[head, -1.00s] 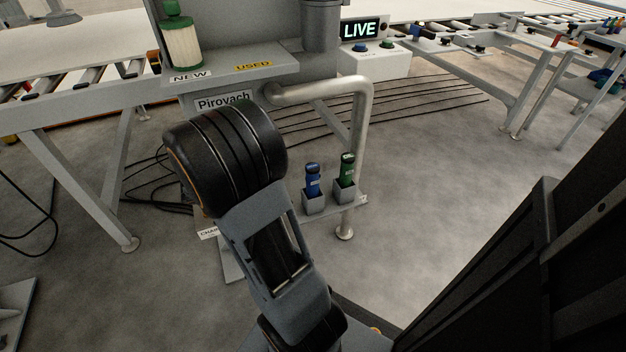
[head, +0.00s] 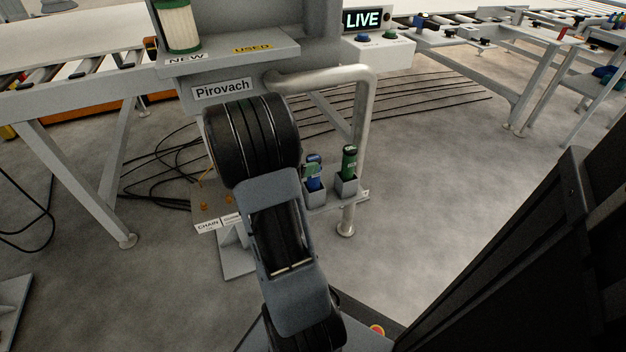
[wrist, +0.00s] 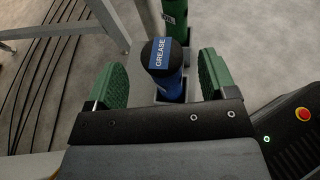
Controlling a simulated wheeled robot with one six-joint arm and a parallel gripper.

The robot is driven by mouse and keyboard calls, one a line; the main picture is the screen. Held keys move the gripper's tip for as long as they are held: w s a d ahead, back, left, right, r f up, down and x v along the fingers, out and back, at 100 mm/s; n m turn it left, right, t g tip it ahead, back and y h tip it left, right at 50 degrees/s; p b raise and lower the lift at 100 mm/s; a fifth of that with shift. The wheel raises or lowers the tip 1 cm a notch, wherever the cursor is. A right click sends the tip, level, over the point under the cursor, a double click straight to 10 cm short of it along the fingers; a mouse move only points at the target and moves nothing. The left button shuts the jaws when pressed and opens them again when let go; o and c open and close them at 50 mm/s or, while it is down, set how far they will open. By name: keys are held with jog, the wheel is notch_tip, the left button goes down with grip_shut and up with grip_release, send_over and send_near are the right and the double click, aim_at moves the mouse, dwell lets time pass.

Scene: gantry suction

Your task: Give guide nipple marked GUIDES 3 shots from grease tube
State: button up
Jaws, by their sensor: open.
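The blue grease tube (head: 313,178) with a black cap stands upright in a grey holder cup on a small shelf. In the wrist view the grease tube (wrist: 163,62), labelled GREASE, is between the two green finger pads of my gripper (wrist: 163,85). The pads are apart and gaps show on both sides of the tube. In the head view only a bit of green finger shows beside the tube; my arm hides the rest. A plate with a CHAIN label (head: 208,226) and small brass-coloured nipples is left of the arm. The label beside CHAIN is not readable, so I cannot make out GUIDES.
A green tube (head: 348,162) stands in the cup right of the grease tube. A bent grey pipe (head: 366,110) rises behind the cups. A shelf marked NEW and USED (head: 240,58) is above. Open floor lies to the right.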

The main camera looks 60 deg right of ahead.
jog(key=shift+b+x, duration=0.65)
jog(key=shift+x, duration=1.2)
jog(key=shift+f, duration=0.1)
grip_shut()
